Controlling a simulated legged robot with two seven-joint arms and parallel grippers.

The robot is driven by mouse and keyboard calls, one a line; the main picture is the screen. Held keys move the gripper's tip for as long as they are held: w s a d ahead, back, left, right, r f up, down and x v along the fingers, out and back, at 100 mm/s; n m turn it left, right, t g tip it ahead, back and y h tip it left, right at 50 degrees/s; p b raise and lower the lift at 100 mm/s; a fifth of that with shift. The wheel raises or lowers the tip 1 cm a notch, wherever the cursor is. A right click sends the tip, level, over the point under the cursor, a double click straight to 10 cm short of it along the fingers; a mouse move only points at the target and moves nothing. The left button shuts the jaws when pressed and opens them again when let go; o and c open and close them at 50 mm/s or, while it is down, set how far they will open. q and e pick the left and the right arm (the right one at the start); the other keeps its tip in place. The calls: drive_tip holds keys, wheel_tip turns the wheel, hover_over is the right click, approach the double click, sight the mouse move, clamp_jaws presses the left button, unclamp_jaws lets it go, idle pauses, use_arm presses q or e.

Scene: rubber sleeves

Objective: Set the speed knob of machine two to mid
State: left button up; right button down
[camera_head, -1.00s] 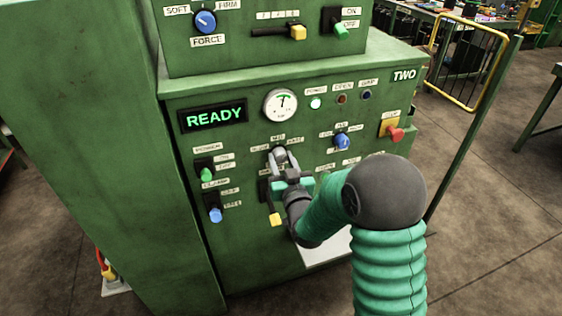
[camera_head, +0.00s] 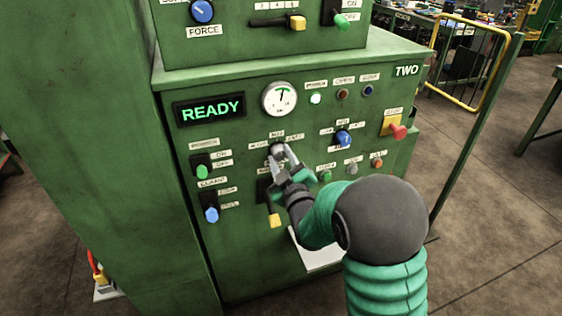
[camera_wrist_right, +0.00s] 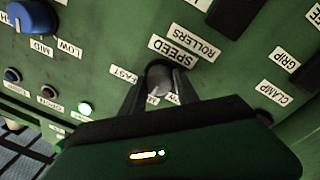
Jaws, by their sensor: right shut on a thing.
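The green machine two (camera_head: 290,210) stands in the middle of the head view, with "TWO" at its upper right. Its grey speed knob (camera_head: 277,150) sits below the round gauge, under a small label reading MID. My right gripper (camera_head: 280,160) is shut on the knob, one finger at each side. In the right wrist view the knob (camera_wrist_right: 160,78) shows between the fingertips (camera_wrist_right: 160,88), below an upside-down SPEED label and beside a FAST label. The knob's pointer and the slow label are hidden or too small to read. My left gripper is out of view.
A lit READY display (camera_head: 210,111) and the gauge (camera_head: 279,98) are above. A blue knob (camera_head: 343,138) and a red button on a yellow plate (camera_head: 396,129) lie to the right. A yellow-tipped lever (camera_head: 274,220) hangs just below my gripper. Green and blue switches are at left.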

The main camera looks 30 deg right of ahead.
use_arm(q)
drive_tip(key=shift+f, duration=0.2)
use_arm(e)
drive_tip(key=shift+f+n, duration=0.15)
drive_tip(key=shift+n, duration=0.45)
drive_tip(key=c, duration=0.9)
unclamp_jaws()
drive_tip(key=shift+a, duration=0.1)
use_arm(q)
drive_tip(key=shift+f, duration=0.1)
